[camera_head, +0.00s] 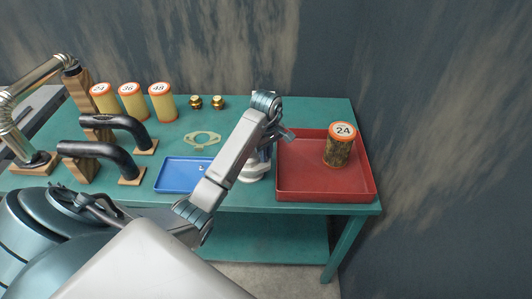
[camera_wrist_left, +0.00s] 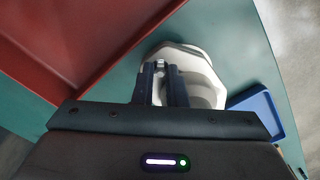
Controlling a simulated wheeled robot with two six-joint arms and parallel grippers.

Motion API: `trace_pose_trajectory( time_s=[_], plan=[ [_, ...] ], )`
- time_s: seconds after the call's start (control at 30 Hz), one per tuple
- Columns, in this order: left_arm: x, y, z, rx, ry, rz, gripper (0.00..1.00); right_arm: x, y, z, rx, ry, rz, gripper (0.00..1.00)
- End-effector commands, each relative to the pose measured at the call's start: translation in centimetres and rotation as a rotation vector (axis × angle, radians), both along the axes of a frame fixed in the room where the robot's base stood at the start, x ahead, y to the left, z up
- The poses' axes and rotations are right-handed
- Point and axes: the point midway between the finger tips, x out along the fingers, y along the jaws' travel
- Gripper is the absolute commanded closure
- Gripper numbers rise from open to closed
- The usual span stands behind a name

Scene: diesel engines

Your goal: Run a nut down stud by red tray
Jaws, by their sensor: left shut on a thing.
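The red tray (camera_head: 324,192) lies at the right of the green table; its edge also shows in the left wrist view (camera_wrist_left: 128,40). A white many-sided stand (camera_head: 250,176) is just left of it, also in the left wrist view (camera_wrist_left: 207,62). My left gripper (camera_head: 265,153) points down over this stand, partly hidden by my arm. In the left wrist view its fingers (camera_wrist_left: 161,76) are shut on a small grey piece (camera_wrist_left: 160,65), likely the nut. The stud is hidden, so I cannot tell whether the nut is on it. My right gripper is not in view.
A rusty canister marked 24 (camera_head: 339,150) stands in the red tray. A blue tray (camera_head: 177,178) with a small piece inside lies left of the stand. Yellow canisters (camera_head: 133,104), brass fittings (camera_head: 196,102), a gasket (camera_head: 201,139) and black pipes (camera_head: 104,152) fill the left side.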

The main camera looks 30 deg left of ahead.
Motion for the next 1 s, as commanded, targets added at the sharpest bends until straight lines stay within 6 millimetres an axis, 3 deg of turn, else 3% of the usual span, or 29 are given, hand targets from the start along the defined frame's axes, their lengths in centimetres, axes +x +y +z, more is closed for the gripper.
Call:
trace_pose_trajectory(
  time_s=[0.4,0.43,0.53,0.57,0.97,1.0],
  plan=[
    [-0.15,-0.06,-0.26,-0.002,0.006,-0.062,1.0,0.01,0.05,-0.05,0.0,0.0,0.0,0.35],
    [-0.14,-0.06,-0.26,-0.002,0.006,-0.061,0.84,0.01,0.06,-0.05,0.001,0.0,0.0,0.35],
    [-0.12,-0.04,-0.22,-0.002,0.005,-0.061,0.65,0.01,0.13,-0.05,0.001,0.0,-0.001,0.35],
    [-0.12,-0.03,-0.21,-0.001,0.005,-0.061,0.63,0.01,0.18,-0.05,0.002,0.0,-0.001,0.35],
    [-0.11,0.08,-0.1,0.002,0.004,-0.059,0.63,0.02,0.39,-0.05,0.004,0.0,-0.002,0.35],
    [-0.11,0.09,-0.09,0.002,0.005,-0.059,0.66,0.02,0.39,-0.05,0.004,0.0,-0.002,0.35]
  ],
)
